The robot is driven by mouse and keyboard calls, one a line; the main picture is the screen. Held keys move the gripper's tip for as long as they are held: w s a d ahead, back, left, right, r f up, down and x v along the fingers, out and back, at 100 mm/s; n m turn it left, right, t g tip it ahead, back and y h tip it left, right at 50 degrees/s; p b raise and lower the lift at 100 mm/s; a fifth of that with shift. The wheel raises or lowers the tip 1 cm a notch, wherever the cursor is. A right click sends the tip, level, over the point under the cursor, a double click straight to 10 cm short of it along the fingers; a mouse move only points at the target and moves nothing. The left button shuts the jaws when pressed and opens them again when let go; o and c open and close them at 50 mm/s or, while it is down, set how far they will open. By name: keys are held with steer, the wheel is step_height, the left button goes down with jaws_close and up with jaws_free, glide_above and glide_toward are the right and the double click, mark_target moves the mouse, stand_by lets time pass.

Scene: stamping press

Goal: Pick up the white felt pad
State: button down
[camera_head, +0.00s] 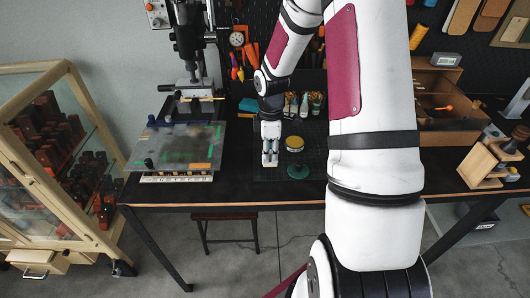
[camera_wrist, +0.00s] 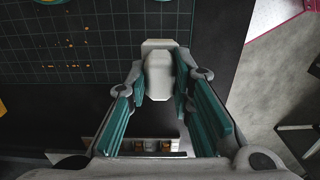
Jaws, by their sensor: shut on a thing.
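The white felt pad (camera_wrist: 158,72) appears in the wrist view as a pale, blocky piece between the far ends of my fingers. My gripper (camera_wrist: 159,92) has teal-lined fingers that close on its two sides. In the head view my gripper (camera_head: 269,162) points down over the dark mat near the front of the bench. I cannot tell whether the pad touches the mat or is lifted.
A yellow-topped tin (camera_head: 294,143) and a green disc (camera_head: 298,171) stand just right of my gripper. A press (camera_head: 190,50) and a plate (camera_head: 178,147) are to the left. A wooden box (camera_head: 445,105) and a wooden stand (camera_head: 482,165) are at the right. Small orange bits (camera_wrist: 68,43) lie on the mat.

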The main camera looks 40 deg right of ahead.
steer(key=s+r, duration=0.1)
steer(key=s, duration=1.2)
steer(key=shift+s+d+r+p, duration=0.2)
steer(key=shift+s+d+p, duration=0.1)
steer(key=shift+s, duration=0.1)
steer(key=c, duration=2.1)
jaws_free()
jaws_close()
